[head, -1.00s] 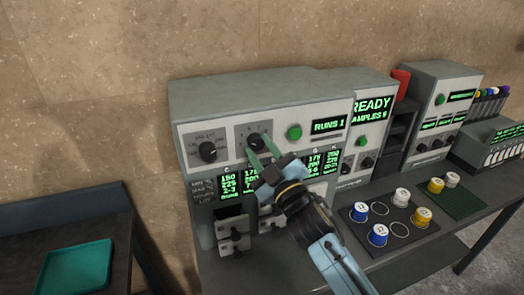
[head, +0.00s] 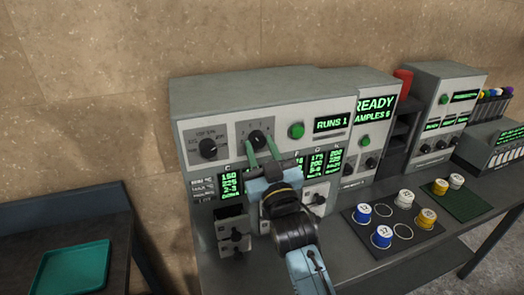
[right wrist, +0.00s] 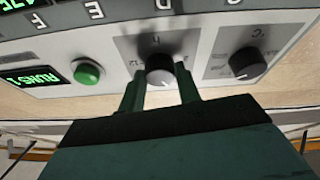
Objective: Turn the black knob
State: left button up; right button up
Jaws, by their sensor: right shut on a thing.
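The black knob (head: 259,138) between my fingers is the right one of two dials on the front panel of the grey press machine (head: 240,95). My right gripper (head: 261,147) has its two green fingers on either side of this knob and is shut on it. In the right wrist view the knob (right wrist: 160,70) sits between the fingertips, with its white pointer mark facing down toward the gripper. A second black knob (head: 208,149) is to its left; it also shows at the right in the right wrist view (right wrist: 248,64). My left gripper does not show.
A green button (head: 297,131) and a RUNS 1 display (head: 331,122) are right of the held knob. Displays and clamp-like levers lie below. A black mat (head: 362,236) with several capped containers is on the bench at right. A teal tray (head: 74,268) lies at left.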

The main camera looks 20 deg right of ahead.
jog(key=shift+m+h, duration=0.6)
jog(key=shift+m, duration=0.3)
jog(key=shift+a+m, duration=0.1)
jog(key=shift+m, duration=0.2)
jog(key=o, duration=1)
jog(key=shift+s, duration=0.1)
jog(key=b+v, duration=0.2)
jog(key=v, duration=1.1)
jog(key=shift+s+b, duration=0.1)
jog(key=shift+b, duration=0.2)
